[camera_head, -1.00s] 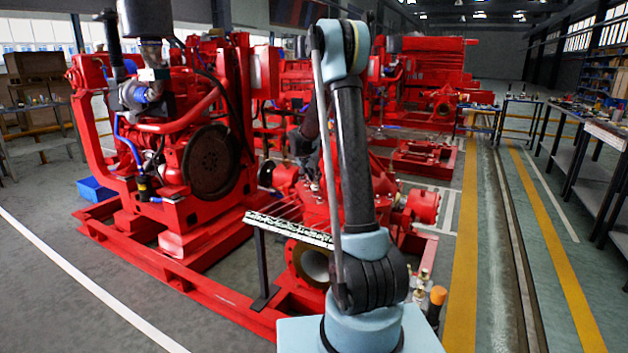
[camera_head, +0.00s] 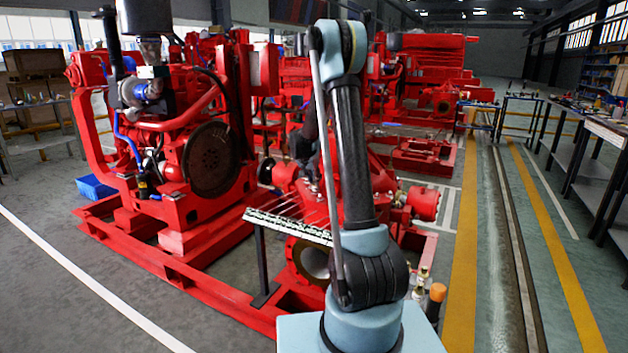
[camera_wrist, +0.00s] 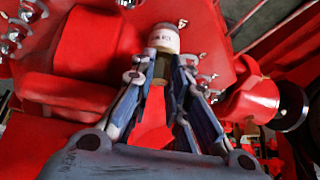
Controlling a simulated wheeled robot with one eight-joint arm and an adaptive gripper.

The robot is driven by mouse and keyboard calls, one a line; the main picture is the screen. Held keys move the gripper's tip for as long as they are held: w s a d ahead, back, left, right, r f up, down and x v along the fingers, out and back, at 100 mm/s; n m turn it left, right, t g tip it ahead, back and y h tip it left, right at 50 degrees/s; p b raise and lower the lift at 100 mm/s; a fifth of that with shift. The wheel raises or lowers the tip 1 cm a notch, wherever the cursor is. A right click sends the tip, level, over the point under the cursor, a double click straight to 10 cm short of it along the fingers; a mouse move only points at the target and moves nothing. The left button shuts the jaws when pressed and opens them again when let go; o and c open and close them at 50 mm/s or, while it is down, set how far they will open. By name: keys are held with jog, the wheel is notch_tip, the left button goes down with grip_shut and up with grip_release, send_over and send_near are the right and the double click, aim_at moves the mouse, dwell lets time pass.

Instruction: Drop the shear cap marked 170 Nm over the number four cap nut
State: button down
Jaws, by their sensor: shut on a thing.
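In the wrist view my gripper (camera_wrist: 164,66) is shut on a small cylindrical cap (camera_wrist: 163,40) with a pale labelled top and a brass-coloured lower part. The label is too small to read, so I cannot confirm 170 Nm. The cap is over the red pump casing (camera_wrist: 88,50). Silver nuts (camera_wrist: 14,34) show at the upper left, and small white marks stand on the casing near the fingers. I cannot tell which nut is number four, nor whether the cap touches one. In the head view my arm largely hides the gripper and cap.
A narrow rack (camera_head: 285,226) with a pale striped top stands before the red pump (camera_head: 425,204). The red diesel engine (camera_head: 185,150) is at left. Workbenches (camera_head: 590,165) line the right, beyond a clear floor lane with yellow stripes (camera_head: 462,270).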

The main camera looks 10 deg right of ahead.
jog(key=shift+f, duration=0.4)
jog(key=c, duration=1.5)
grip_release()
jog(key=shift+f, duration=0.1)
jog(key=shift+o, duration=0.2)
jog(key=v, duration=1.2)
jog(key=shift+w, duration=0.1)
notch_tip(320, 180, up, 7)
